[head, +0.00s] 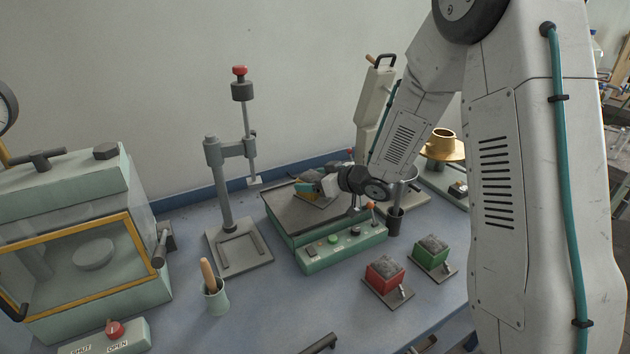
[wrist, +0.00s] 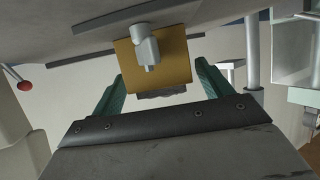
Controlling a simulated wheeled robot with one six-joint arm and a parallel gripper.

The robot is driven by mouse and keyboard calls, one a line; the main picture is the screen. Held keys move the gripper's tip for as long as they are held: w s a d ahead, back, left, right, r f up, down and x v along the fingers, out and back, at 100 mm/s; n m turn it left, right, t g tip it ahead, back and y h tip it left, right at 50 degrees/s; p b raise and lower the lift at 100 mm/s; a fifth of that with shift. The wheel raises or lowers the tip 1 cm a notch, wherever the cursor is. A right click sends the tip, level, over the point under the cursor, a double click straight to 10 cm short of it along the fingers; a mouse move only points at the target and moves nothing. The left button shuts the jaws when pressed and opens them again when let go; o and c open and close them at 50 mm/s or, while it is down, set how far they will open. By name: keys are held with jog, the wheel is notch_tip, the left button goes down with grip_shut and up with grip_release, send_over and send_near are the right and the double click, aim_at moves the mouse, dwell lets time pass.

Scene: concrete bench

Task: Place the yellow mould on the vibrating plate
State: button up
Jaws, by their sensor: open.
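The yellow mould (head: 299,183) is on the dark top of the vibrating plate (head: 283,213), a green machine with a button panel in front. It is filled with grey material and has a thin grey base under it. My gripper (head: 308,188) is at the mould and partly hides it in the head view. In the wrist view the yellow mould (wrist: 178,72) shows between the two teal fingers of my gripper (wrist: 160,78), with a grey clamp post on its face. The fingers are open, with gaps visible beside the mould.
A red mould (head: 385,271) and a green mould (head: 432,250) stand on the bench at front right. A tamper stand (head: 226,195) is left of the plate. A cup with a wooden handle (head: 216,297) is in front. A glass-fronted cabinet (head: 120,188) fills the left.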

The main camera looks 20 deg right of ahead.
jog(key=s+d+r+m+g+h, duration=0.1)
jog(key=s+d+r+m+h, duration=0.2)
jog(key=s+d+r+h, duration=0.45)
jog(key=s+d+r+m+g+h, duration=0.1)
jog(key=s+d+r+m+h, duration=0.15)
jog(key=s+d+r, duration=0.55)
jog(key=s+a+g+y, duration=0.1)
jog(key=s+a, duration=0.3)
jog(key=s, duration=0.4)
jog(key=s+a+m+g, duration=0.1)
jog(key=s+a+g, duration=0.2)
jog(key=s, duration=0.6)
jog(key=s+a+g+y, duration=0.1)
jog(key=s+a+g, duration=0.3)
jog(key=s, duration=0.5)
jog(key=shift+s+a+r+y, duration=0.15)
jog(key=shift+a+y, duration=0.15)
